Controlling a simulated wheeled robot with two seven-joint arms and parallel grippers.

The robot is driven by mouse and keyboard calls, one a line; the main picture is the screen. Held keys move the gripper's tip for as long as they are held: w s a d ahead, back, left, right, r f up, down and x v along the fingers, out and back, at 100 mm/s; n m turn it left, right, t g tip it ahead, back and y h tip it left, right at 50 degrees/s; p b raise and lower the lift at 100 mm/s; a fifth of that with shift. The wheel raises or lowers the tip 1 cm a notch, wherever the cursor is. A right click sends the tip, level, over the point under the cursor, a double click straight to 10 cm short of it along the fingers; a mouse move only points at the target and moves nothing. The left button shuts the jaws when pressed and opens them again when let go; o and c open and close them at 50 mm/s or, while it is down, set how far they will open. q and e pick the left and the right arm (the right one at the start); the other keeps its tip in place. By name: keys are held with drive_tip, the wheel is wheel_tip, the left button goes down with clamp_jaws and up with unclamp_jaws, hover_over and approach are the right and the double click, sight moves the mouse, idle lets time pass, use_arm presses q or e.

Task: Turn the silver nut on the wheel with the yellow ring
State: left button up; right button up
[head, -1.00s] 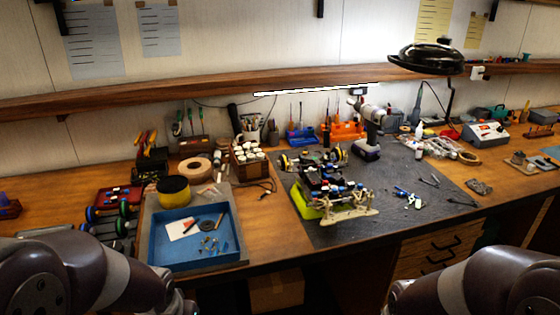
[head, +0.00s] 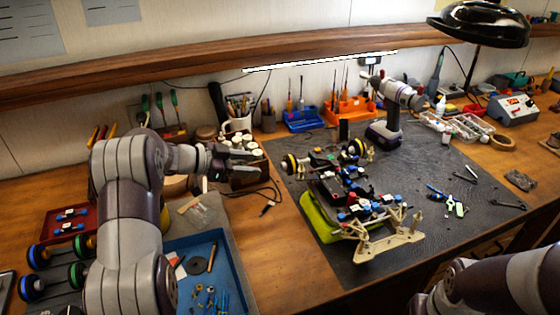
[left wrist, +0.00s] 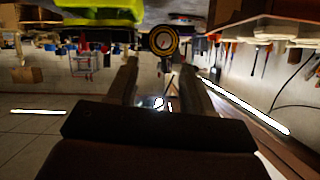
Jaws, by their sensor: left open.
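The racecar chassis (head: 345,195) rests on a green stand on the dark mat. A wheel with a yellow ring (head: 290,165) is at its far left corner, facing my left gripper. In the left wrist view, a wheel with a yellow ring (left wrist: 163,32) shows face-on, just beyond and between the fingers. Its centre is greyish; the silver nut is too small to make out clearly. My left gripper (head: 262,172) is open and empty, apart from the wheel and to its left. My right gripper is out of view.
A second wheel with yellow (head: 357,148) is on the chassis's far side. A blue tray (head: 228,262) with small parts lies below my left arm. A purple-grey drill (head: 388,118) stands behind the car. The mat right of the car holds pliers and small tools.

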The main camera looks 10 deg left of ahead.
sight(282, 167)
use_arm(q)
drive_tip(key=x, duration=0.8)
drive_tip(key=shift+w+f, duration=0.3)
drive_tip(key=shift+w, duration=0.1)
clamp_jaws()
